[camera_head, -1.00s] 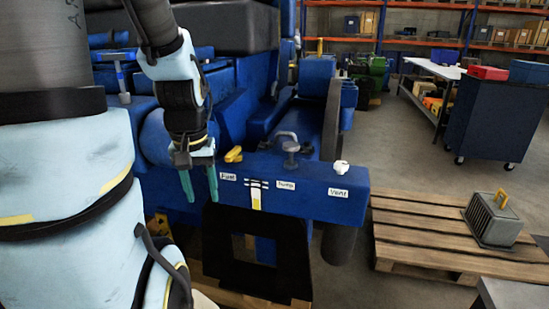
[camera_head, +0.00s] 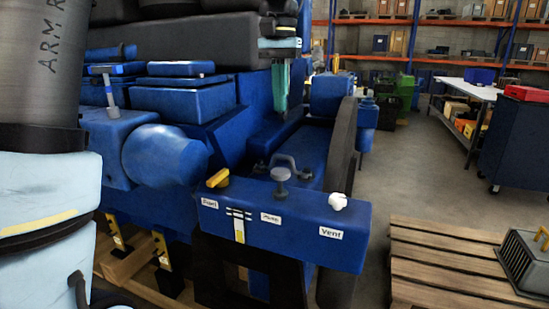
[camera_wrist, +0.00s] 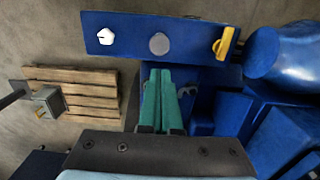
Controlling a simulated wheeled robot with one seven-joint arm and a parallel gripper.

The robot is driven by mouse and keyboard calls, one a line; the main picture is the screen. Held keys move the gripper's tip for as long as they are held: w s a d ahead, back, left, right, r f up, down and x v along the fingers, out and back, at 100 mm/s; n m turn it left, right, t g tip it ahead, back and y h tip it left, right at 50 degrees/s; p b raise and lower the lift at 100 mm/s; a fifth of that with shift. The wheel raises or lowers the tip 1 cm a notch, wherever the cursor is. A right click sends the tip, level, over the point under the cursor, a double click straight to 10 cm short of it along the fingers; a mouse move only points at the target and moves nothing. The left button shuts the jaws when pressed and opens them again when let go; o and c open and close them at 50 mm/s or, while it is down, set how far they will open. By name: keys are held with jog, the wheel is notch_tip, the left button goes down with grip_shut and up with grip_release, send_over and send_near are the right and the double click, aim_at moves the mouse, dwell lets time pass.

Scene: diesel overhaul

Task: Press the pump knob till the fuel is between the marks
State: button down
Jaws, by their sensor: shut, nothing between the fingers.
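The grey pump knob (camera_head: 281,173) stands on top of a blue block (camera_head: 284,237), above its middle label. It also shows in the wrist view (camera_wrist: 159,43) as a round grey disc. My gripper (camera_head: 281,112) points down above and apart from the knob; its two green fingers (camera_wrist: 163,72) are together and empty. A narrow gauge (camera_head: 238,226) on the block's front has dark marks near its top and a yellow strip below; the exact fuel level is too small to tell.
A yellow fuel lever (camera_head: 218,178) is left of the knob and a white vent knob (camera_head: 338,201) right. Blue engine parts (camera_head: 165,155) fill the left. A wooden pallet (camera_head: 440,265) lies at right.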

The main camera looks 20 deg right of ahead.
aim_at(280, 171)
jog(key=shift+f, duration=0.1)
jog(key=f+p, duration=0.1)
jog(key=f, duration=0.6)
jog(key=f+p, duration=0.2)
jog(key=f, duration=0.4)
jog(key=shift+s+f, duration=0.2)
jog(key=shift+f, duration=0.2)
jog(key=shift+f, duration=0.1)
jog(key=shift+a+f+b, duration=0.1)
jog(key=shift+f+b, duration=0.8)
jog(key=shift+f, duration=0.85)
jog(key=shift+s, duration=0.1)
notch_tip(280, 171, up, 5)
jog(key=p, duration=0.4)
jog(key=shift+r, duration=0.1)
notch_tip(280, 171, up, 9)
jog(key=b, duration=0.2)
jog(key=shift+w+b, duration=0.3)
jog(key=shift+b, duration=0.05)
